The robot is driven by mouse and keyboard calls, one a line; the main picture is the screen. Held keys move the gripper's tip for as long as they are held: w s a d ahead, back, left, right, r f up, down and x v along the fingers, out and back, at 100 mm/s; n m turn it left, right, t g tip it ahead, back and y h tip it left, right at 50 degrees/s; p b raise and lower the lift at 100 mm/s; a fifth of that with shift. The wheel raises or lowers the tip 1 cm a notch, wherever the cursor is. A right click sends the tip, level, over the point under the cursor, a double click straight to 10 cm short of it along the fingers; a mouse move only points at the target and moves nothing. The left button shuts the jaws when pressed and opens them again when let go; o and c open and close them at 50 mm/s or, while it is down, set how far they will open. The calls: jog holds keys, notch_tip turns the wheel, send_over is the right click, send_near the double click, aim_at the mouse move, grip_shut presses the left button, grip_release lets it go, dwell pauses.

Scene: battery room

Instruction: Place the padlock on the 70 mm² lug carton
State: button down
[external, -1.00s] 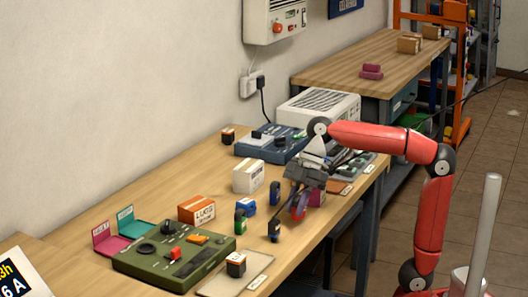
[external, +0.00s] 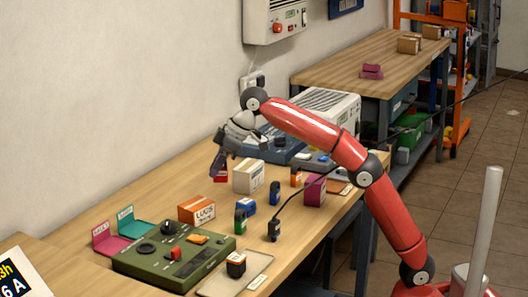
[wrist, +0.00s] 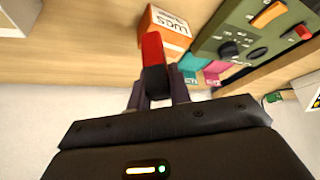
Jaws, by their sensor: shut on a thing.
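My gripper (external: 221,164) is shut on a red padlock (external: 220,177) with a dark part. It holds the padlock above the wooden bench, behind the orange lug carton and left of the white one. In the wrist view the padlock (wrist: 152,50) stands out between the fingers, its red end overlapping the picture of the carton's edge. The orange lug carton (external: 197,210) has a white panel reading LUGS; its size print is too small to read. It shows at the top of the wrist view (wrist: 164,28). Its top looks bare.
A green control panel (external: 175,258) stands in front of the orange carton, with pink (external: 107,241) and teal (external: 132,223) holders beside it. A white carton (external: 248,176) and several small coloured blocks stand to the right. The bench's back left is clear.

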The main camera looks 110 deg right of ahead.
aim_at(198, 200)
jog(key=shift+w+d+f+m+h, duration=0.15)
jog(key=shift+w+d+f+m, duration=0.2)
jog(key=shift+w, duration=0.35)
jog(key=shift+w+d+m+h, duration=0.15)
jog(key=shift+w+m, duration=0.3)
jog(key=shift+w, duration=0.25)
jog(key=shift+s+a+f, duration=0.1)
jog(key=shift+f, duration=1.1)
jog(key=shift+f+b, duration=0.4)
jog(key=shift+f, duration=0.85)
jog(key=c, duration=1.3)
grip_release()
jog(key=shift+f, duration=0.1)
